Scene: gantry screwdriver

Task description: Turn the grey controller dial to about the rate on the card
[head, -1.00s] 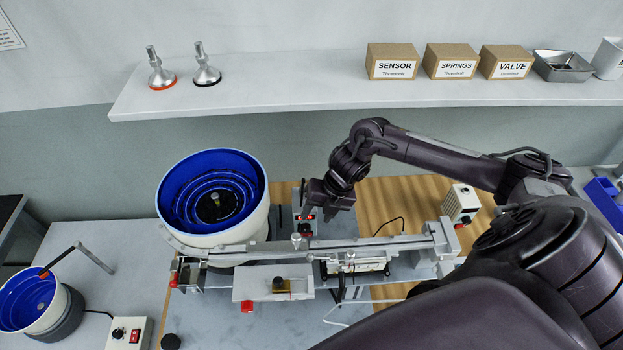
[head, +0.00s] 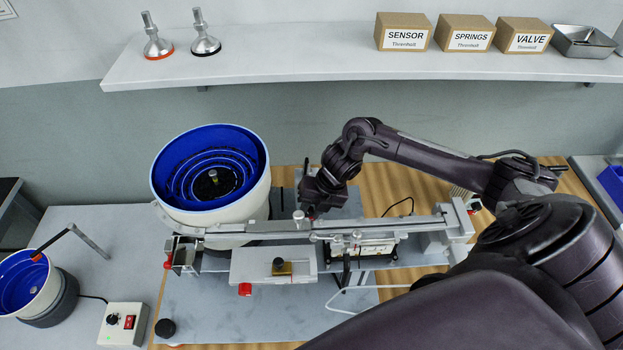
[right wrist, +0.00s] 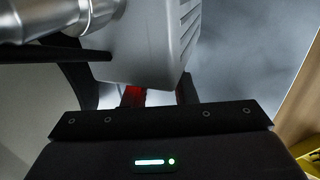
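My right gripper (head: 315,208) reaches down behind the metal rail, just right of the large blue-and-white bowl. It covers most of the grey controller there in the head view. In the right wrist view a grey vented housing (right wrist: 150,45) fills the top middle, close in front of the gripper (right wrist: 160,97). Red shows by the fingertips below the housing. The dial itself is hidden, and the finger gap is not clear. I cannot make out a rate card. My left gripper is out of view.
The feeder bowl (head: 212,185) and the long rail (head: 385,228) stand close to my right gripper. A white control box (head: 124,323) with a black knob and red switch sits at lower left. The shelf (head: 290,55) behind holds boxes (head: 403,32) and two metal feet.

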